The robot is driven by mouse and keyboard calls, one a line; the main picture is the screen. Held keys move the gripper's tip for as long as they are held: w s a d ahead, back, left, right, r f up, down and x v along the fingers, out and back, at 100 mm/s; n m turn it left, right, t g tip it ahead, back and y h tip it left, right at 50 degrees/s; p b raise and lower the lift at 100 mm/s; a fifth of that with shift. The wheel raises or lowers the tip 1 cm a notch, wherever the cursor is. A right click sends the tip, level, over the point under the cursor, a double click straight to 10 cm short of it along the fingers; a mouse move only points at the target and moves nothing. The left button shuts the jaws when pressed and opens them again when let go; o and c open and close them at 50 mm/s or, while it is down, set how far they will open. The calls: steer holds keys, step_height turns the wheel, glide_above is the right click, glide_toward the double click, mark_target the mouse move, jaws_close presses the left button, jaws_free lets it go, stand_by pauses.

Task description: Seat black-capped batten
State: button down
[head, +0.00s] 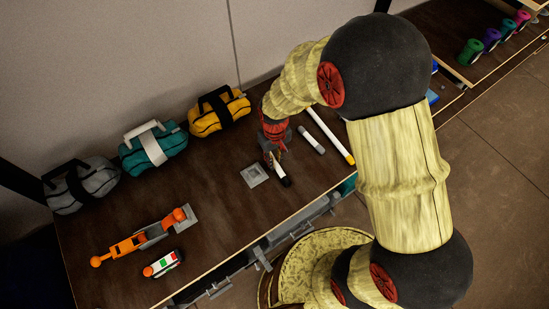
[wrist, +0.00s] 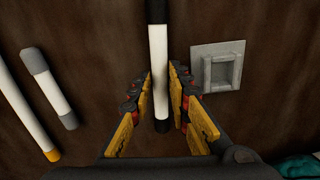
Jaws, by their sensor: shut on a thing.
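The black-capped batten is a white rod (wrist: 158,50) with black ends. It lies between the fingers of my gripper (wrist: 160,84), which is shut on it. In the head view my gripper (head: 272,150) points down at the table, and a black end of the batten (head: 285,182) shows below it. I cannot tell whether the batten is clear of the table. A grey square socket (wrist: 220,68) with a recessed middle lies just right of the batten in the wrist view. In the head view this socket (head: 255,175) is left of the batten, apart from it, and looks empty.
A grey-capped batten (head: 311,140) and a longer yellow-capped batten (head: 331,137) lie to the right. Grey (head: 82,186), teal (head: 153,150) and yellow (head: 219,112) bags line the wall.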

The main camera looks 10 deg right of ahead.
stand_by(0.3)
steer(key=shift+r+p, duration=2.4)
steer(key=shift+r, duration=0.7)
